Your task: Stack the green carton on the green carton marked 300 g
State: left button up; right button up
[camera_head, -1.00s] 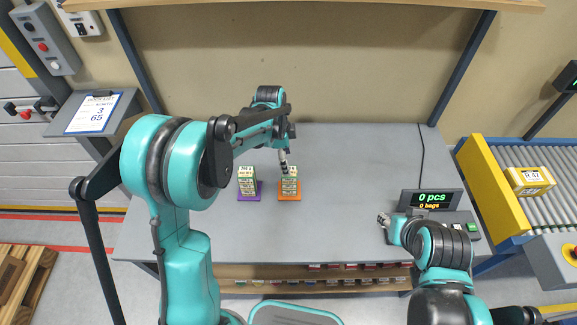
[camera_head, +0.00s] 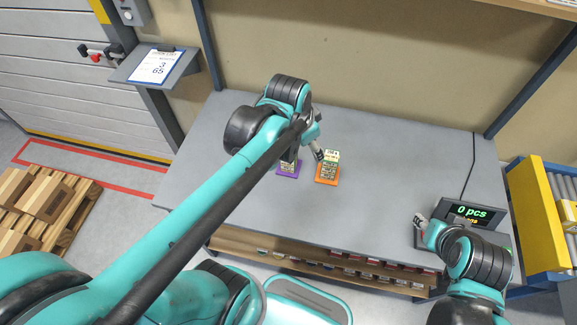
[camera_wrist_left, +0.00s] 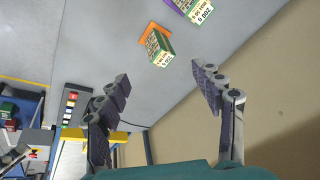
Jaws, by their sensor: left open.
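A pale-labelled green carton (camera_head: 331,158) stands upright on an orange mat (camera_head: 326,180). In the left wrist view this carton (camera_wrist_left: 158,46) shows a green end with small print that I cannot read surely. A second green and pale carton (camera_head: 288,167) stands on a purple mat (camera_head: 284,175), partly behind my left gripper. It is cut by the top edge of the left wrist view (camera_wrist_left: 196,9). My left gripper (camera_head: 304,153) is open and empty, above and close to both cartons. Its spread fingers (camera_wrist_left: 162,88) show in the wrist view. My right gripper (camera_head: 420,221) is far to the right; its jaws are unclear.
The grey table (camera_head: 390,160) is clear around the mats. A counter display (camera_head: 472,212) stands at the right beside my right arm. A roller conveyor with a yellow side (camera_head: 535,215) lies beyond. A shelf (camera_head: 270,253) with small items runs under the front edge.

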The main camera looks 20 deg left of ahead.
pick_arm(q)
jog(key=s+a+f+n+t, duration=0.1)
jog(key=s+n+t, duration=0.1)
jog(key=s+n, duration=0.4)
jog(key=s, duration=0.2)
jog(key=shift+s+a+f+n+t+y, duration=0.15)
jog(key=shift+s+a+n+t+y, duration=0.15)
jog(key=shift+s+a+t, duration=0.1)
notch_tip(320, 180, down, 8)
jog(key=b, duration=0.7)
jog(key=shift+b, duration=0.35)
